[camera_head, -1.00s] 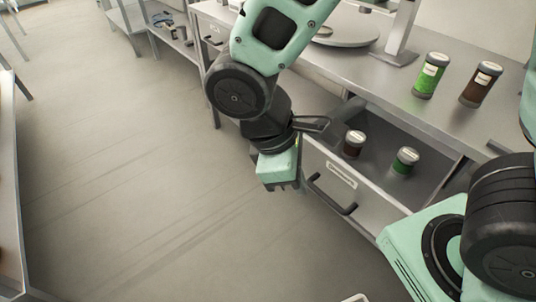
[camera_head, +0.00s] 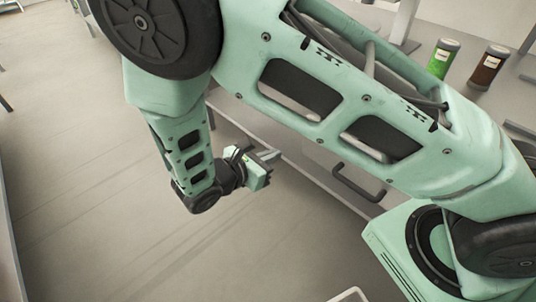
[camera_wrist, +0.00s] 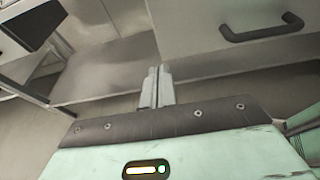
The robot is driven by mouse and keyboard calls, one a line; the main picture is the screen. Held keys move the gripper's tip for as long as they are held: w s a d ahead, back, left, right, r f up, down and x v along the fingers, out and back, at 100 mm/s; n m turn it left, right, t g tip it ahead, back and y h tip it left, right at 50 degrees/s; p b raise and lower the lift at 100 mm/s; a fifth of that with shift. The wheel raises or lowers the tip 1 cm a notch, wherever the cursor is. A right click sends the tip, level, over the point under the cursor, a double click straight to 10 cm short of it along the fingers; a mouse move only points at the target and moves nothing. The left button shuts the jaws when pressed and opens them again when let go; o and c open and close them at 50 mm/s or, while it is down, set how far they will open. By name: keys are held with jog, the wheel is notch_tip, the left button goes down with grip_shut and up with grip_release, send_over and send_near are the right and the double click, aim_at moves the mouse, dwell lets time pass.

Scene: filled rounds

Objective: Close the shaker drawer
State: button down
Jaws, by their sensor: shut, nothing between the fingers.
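The shaker drawer's grey front (camera_head: 318,172) shows below my arm in the head view, with its dark bar handle (camera_head: 357,186). My arm covers the drawer's inside, so I cannot tell how far it stands open. In the wrist view the drawer front (camera_wrist: 195,25) and handle (camera_wrist: 262,28) are at the upper right. My gripper (camera_head: 272,155) is shut and empty, left of the handle in the head view. In the wrist view its fingers (camera_wrist: 156,75) are together, below and left of the handle, apart from it.
A green shaker (camera_head: 441,61) and a brown shaker (camera_head: 487,68) stand on the counter. My arm crosses in front of the counter. Open floor (camera_head: 110,200) lies to the left. The wrist view shows a low shelf (camera_wrist: 105,72) left of the drawer front.

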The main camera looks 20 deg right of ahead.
aim_at(305, 138)
jog(key=x, duration=0.7)
jog(key=r+p+x, duration=0.1)
jog(key=x, duration=0.2)
jog(key=shift+d, duration=0.35)
jog(key=shift+w, duration=0.1)
